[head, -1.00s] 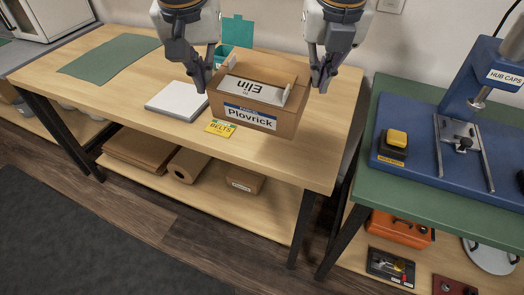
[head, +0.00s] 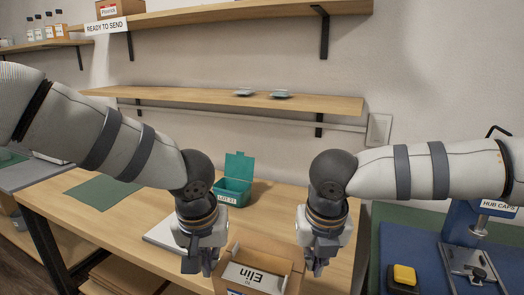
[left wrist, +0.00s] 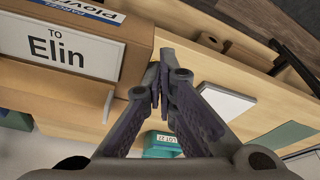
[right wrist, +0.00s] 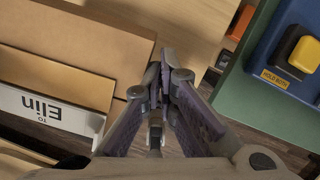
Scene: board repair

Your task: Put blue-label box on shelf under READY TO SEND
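The blue-label box (head: 292,282) is brown cardboard with a white "Elin" panel on top, at the bottom of the head view between my grippers. Its blue "Plovrick" label shows partly in the left wrist view (left wrist: 92,10). My left gripper (head: 200,265) is beside its left side and my right gripper (head: 318,262) beside its right side. In the wrist views both gripper tips are together with nothing between them. I cannot tell whether they press on the box or whether it is lifted. The READY TO SEND sign (head: 105,27) is on the upper shelf's edge (head: 200,18).
A red-label box (head: 122,8) and bottles (head: 48,27) stand at the upper left. A lower shelf (head: 200,97) holds two small dishes. On the table are a teal open bin (head: 232,190), a white slab (head: 160,234) and a green mat (head: 105,197). A blue press (head: 470,265) stands right.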

